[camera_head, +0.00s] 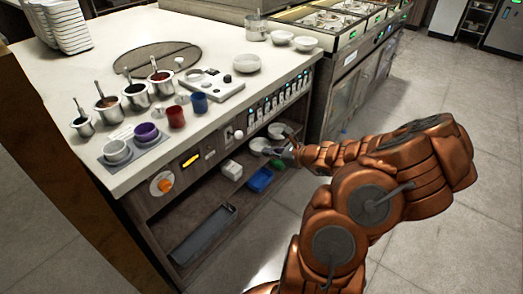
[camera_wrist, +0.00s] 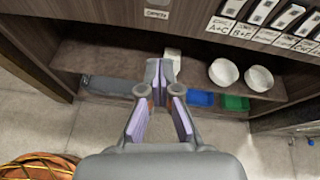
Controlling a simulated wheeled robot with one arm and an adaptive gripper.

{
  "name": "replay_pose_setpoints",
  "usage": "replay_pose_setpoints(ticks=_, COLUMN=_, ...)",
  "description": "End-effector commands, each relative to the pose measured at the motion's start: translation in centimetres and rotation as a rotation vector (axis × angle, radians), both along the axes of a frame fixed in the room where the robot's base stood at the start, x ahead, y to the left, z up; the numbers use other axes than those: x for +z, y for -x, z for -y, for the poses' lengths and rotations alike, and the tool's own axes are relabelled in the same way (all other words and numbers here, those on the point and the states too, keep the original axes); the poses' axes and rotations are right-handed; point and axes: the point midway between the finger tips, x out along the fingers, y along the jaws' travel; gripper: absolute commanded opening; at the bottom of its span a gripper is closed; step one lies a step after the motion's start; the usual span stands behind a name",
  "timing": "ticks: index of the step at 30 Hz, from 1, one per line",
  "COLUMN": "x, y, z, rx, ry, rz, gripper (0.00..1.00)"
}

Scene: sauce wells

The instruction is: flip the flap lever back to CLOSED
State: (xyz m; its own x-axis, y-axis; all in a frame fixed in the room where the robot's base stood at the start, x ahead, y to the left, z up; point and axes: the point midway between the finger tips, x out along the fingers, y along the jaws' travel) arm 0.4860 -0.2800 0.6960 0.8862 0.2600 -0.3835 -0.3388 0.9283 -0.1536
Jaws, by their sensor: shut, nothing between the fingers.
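I cannot surely pick out the flap lever. A small white knob (camera_head: 238,134) sits on the counter's front panel. A row of dark-and-white switches (camera_head: 278,103) runs right of it, and their labels also show in the wrist view (camera_wrist: 245,30). No CLOSED marking is readable. My gripper (camera_head: 287,152) is in front of the open shelf, below the switch row. In the wrist view my gripper (camera_wrist: 160,72) has its fingertips together and holds nothing. A small label (camera_wrist: 157,14) is on the panel above the fingertips.
White bowls (camera_wrist: 224,72), a blue tray (camera_wrist: 201,99) and a green tray (camera_wrist: 236,103) are on the shelf. An orange dial (camera_head: 163,185) and a yellow light (camera_head: 191,160) are on the front panel. Sauce pots and cups stand on the counter (camera_head: 215,120). The floor in front is clear.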

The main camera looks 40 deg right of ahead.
Motion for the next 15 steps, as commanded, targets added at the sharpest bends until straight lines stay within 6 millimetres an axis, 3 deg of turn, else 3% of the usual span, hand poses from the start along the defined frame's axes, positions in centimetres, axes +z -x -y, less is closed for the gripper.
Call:
replay_pose_setpoints(ticks=6, x=0.9, y=2.1, z=0.7, rx=-0.002, ry=0.001, rz=0.002, gripper=0.0)
replay_pose_setpoints(ticks=15, x=1.3, y=3.2, z=1.0, rx=0.0, ry=0.002, rz=0.002, gripper=0.0)
